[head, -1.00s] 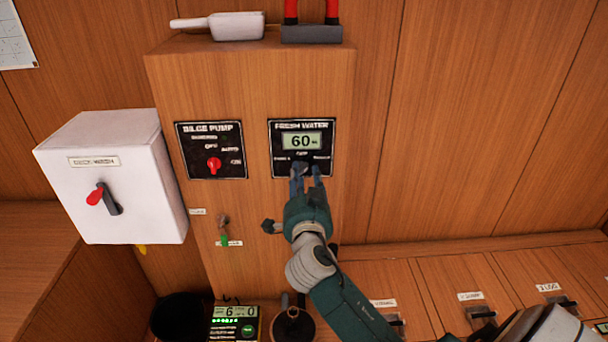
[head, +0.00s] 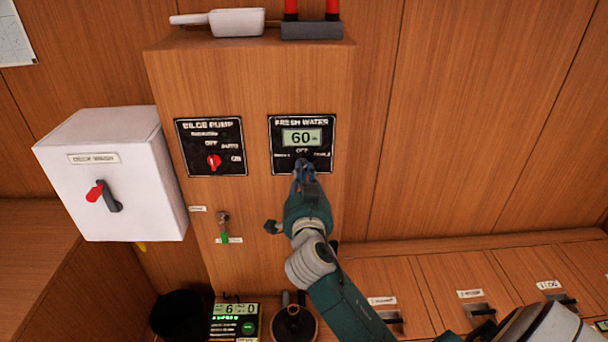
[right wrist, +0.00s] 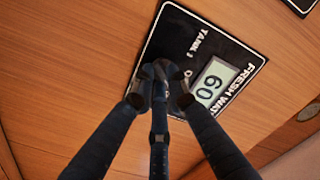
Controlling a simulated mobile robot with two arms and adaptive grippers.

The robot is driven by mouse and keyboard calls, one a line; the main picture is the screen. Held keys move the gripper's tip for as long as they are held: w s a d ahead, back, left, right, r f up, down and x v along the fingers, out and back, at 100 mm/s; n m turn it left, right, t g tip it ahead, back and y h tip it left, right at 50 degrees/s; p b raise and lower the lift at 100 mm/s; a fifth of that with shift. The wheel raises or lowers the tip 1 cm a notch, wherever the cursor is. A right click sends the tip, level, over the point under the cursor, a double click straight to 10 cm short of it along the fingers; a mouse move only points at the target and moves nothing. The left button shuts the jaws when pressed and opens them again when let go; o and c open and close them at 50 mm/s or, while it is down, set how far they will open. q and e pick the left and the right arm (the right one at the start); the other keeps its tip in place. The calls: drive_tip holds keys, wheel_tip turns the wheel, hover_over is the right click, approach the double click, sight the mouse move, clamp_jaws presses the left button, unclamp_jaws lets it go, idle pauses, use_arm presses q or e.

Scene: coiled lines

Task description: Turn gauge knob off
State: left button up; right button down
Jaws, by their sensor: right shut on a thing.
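The fresh water gauge (head: 302,124) is a black panel on the wooden cabinet front, with a lit display (head: 302,138) reading 60. Its knob sits below the display, mostly hidden by my fingers in the head view. My right gripper (head: 305,166) reaches up from below and is shut on the knob. In the right wrist view the fingertips (right wrist: 162,84) close together on the knob over the gauge panel (right wrist: 168,40), beside the display (right wrist: 212,82). The knob's pointing direction cannot be told. My left gripper is not in view.
A bilge pump panel (head: 211,147) with a red knob is left of the gauge. A white deck wash box (head: 115,180) with a red-handled switch juts out further left. A white scoop (head: 218,24) lies on the cabinet top.

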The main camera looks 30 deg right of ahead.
drive_tip(key=shift+r+n+p, duration=0.15)
drive_tip(key=shift+n+p, duration=0.25)
drive_tip(key=shift+n, duration=3.1)
drive_tip(key=c, duration=1.7)
unclamp_jaws()
drive_tip(key=v, duration=0.7)
drive_tip(key=shift+s+a, duration=0.15)
drive_tip(key=shift+s, duration=0.1)
